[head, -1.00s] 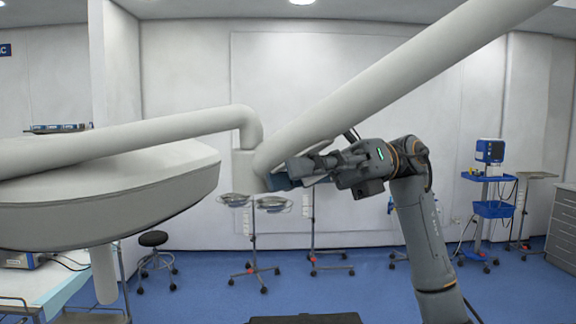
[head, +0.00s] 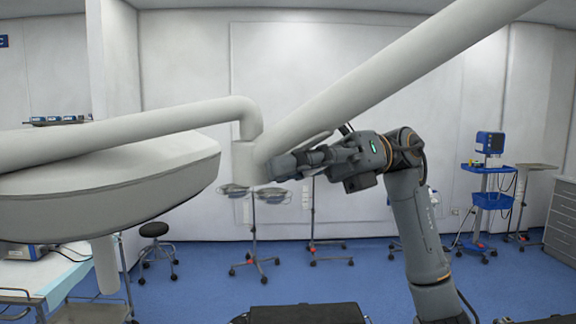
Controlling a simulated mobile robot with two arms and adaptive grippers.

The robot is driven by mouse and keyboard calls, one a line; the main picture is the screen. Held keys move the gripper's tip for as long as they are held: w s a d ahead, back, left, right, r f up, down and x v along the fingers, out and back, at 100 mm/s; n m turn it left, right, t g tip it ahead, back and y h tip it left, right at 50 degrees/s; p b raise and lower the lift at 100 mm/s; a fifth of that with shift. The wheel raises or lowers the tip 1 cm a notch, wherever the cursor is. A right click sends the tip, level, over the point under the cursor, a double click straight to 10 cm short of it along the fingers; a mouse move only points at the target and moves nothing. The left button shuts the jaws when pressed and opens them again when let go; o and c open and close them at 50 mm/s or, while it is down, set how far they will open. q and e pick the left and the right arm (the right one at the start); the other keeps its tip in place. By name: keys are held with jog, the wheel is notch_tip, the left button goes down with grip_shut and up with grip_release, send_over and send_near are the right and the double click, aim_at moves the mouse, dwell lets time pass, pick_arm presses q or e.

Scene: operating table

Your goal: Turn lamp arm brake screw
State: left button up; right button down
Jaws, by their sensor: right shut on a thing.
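The white lamp arm (head: 390,90) runs diagonally down from the upper right to a joint (head: 246,160) at the picture's middle. A second curved white arm (head: 150,124) leads left from this joint above the large lamp head (head: 110,185). My right gripper (head: 276,166) reaches in from the right, with its fingertips at the lower end of the diagonal arm beside the joint. It is shut on a small part there, apparently the brake screw, which the fingers hide. My left gripper is not in view.
A blue equipment cart (head: 492,170) and grey drawers (head: 562,222) stand at the right. A black stool (head: 154,230) and a side table (head: 40,275) are at the left. Wheeled stands (head: 254,225) are behind the joint. The blue floor (head: 210,290) in the middle is open.

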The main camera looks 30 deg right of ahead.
jog(key=shift+d+g, duration=0.1)
jog(key=shift+g, duration=0.2)
jog(key=shift+s+d+r+n+g+h+b, duration=0.35)
jog(key=shift+n+g+h+b, duration=0.45)
jog(key=shift+n+g, duration=1.55)
jog(key=shift+s+d+r+n+g+h+b, duration=0.3)
jog(key=shift+n+g+h, duration=0.7)
jog(key=shift+g, duration=2.65)
jog(key=shift+s+d+r+n+g+h+b, duration=0.3)
jog(key=shift+n+g+h+b, duration=0.55)
jog(key=shift+n+g, duration=1.5)
jog(key=shift+s+m+g, duration=0.1)
jog(key=shift+m+g, duration=0.4)
jog(key=shift+g, duration=0.35)
jog(key=c, duration=1.4)
grip_release()
jog(key=shift+o, duration=0.2)
jog(key=shift+d+f, duration=0.1)
